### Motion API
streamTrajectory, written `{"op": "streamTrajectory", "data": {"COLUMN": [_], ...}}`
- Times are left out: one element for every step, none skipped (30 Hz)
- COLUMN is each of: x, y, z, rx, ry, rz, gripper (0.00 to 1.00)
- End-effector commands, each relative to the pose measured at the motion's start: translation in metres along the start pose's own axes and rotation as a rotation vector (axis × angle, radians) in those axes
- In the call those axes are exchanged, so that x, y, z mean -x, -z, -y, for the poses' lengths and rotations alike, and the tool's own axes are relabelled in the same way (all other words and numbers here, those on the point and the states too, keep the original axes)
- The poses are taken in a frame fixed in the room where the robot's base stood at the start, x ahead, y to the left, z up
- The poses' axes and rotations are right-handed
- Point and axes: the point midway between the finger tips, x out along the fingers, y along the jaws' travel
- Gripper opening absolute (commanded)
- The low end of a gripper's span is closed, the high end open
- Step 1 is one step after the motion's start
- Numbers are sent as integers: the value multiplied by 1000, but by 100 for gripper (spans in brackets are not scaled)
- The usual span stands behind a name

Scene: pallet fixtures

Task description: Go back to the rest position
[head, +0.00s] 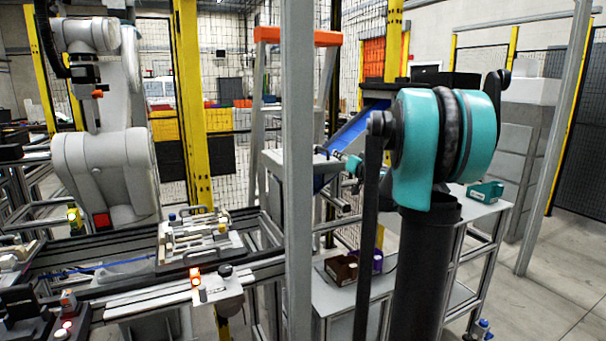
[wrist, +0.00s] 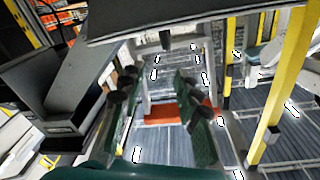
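My gripper (wrist: 157,85) shows in the wrist view as two dark green fingers with black joints. The fingers stand well apart with nothing between them. Beyond them are grey floor and an orange-red patch. In the head view my teal and black arm (head: 440,140) rises at the right of centre. Its far end reaches behind the upper joint toward the blue chute (head: 360,125), and the fingers cannot be made out clearly there.
A grey post (head: 298,170) stands left of my arm. A pallet fixture (head: 200,240) sits on the conveyor at left, with a white robot (head: 105,170) behind. A table carries a dark brown box (head: 341,269) and a teal box (head: 485,192). Open floor lies at right.

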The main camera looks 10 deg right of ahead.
Motion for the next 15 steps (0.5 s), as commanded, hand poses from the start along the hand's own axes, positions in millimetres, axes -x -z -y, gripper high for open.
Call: {"op": "streamTrajectory", "data": {"x": [11,18,30,41,52,68,81,94,113,126,141,161,175,188,207], "y": [2,4,5,3,0,-6,-13,-22,-36,-48,-62,-82,-97,-113,-134], "z": [0,-2,-7,-11,-16,-24,-29,-35,-42,-47,-51,-56,-59,-60,-62], "rx": [20,37,58,72,87,103,115,125,137,144,151,159,165,169,175], "ry": [-46,-84,-144,-194,-246,-318,-371,-423,-490,-537,-582,-635,-667,-693,-723], "rz": [-42,-67,-97,-114,-123,-125,-117,-102,-71,-40,-2,57,104,154,224], "gripper": [32,32,32,32,32,32,32,32,32,32,32,32,32,32,32]}}
